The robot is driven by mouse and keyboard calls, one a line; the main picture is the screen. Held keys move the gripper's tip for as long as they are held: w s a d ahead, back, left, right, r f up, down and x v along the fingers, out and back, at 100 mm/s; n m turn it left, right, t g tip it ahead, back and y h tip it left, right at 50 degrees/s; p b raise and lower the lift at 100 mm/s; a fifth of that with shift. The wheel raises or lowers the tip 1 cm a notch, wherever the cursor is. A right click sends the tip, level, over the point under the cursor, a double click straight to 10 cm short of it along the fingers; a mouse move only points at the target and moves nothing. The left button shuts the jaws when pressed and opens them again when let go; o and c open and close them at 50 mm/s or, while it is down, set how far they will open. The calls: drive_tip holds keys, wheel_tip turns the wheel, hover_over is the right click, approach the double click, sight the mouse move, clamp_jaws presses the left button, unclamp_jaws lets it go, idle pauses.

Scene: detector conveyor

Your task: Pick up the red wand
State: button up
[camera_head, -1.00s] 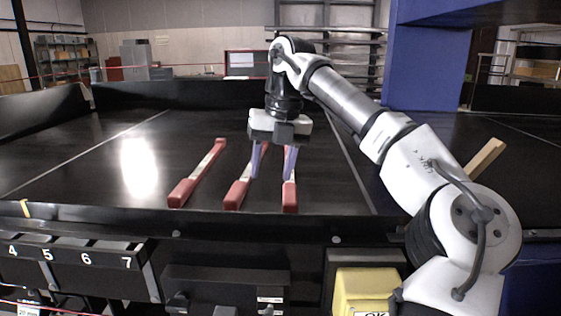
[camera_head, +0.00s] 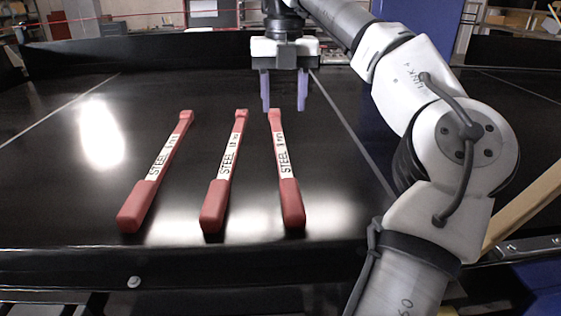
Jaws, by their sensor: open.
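Three red wands with white labels reading "STEEL" lie side by side on the black conveyor. The left wand (camera_head: 165,158) slants up to the right. The middle wand (camera_head: 231,157) lies nearly straight away from me. The right wand (camera_head: 279,150) leans slightly the other way. Each has a thicker red end toward the conveyor's near edge. My gripper (camera_head: 284,108) points down with two purple fingers spread apart and nothing between them. It is near the far end of the right wand and looks to be above the belt; its exact height is unclear.
The black conveyor (camera_head: 60,170) has free room left and right of the wands. Its near edge (camera_head: 60,262) is a raised dark rail. A blue post (camera_head: 408,22) stands behind my arm. A wooden-coloured bar (camera_head: 522,208) slants at the right.

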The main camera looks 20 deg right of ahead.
hover_over(283, 159)
wheel_tip(283, 159, down, 7)
drive_tip(key=shift+s+r, duration=0.15)
drive_tip(key=shift+f+p, duration=1.2)
drive_tip(key=shift+f, duration=1.65)
clamp_jaws()
